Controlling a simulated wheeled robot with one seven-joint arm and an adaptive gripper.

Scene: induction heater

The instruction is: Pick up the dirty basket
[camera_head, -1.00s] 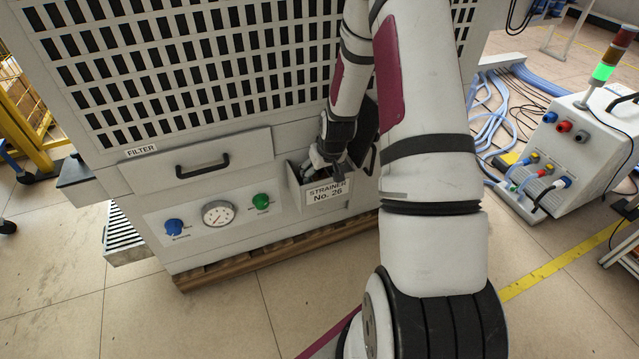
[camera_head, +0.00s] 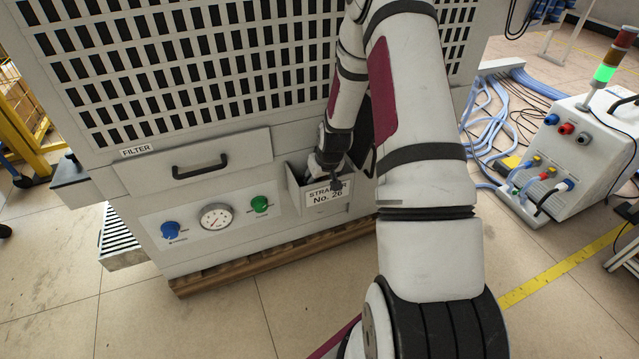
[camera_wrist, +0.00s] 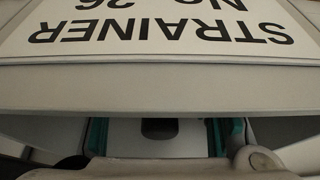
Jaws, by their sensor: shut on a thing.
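The strainer box (camera_head: 295,193), labelled "STRAINER No. 26", sticks out open-topped from the front of the filter machine. My gripper (camera_head: 330,178) reaches down into its opening, and a dark part of it covers some of the label. In the wrist view, the label (camera_wrist: 160,30) is upside down at the top. Below the box's front edge, the teal-padded fingers of my gripper (camera_wrist: 157,138) stand on either side of a grey piece with a dark slot, which I take for the dirty basket (camera_wrist: 125,137). Most of the basket is hidden by the box and my wrist.
The filter drawer (camera_head: 200,165) with a black handle is left of the box, above a gauge (camera_head: 215,217) and coloured knobs. A dark lid (camera_head: 362,150) stands behind my wrist. A wheeled unit (camera_head: 560,150) with hoses stands right. The floor in front is clear.

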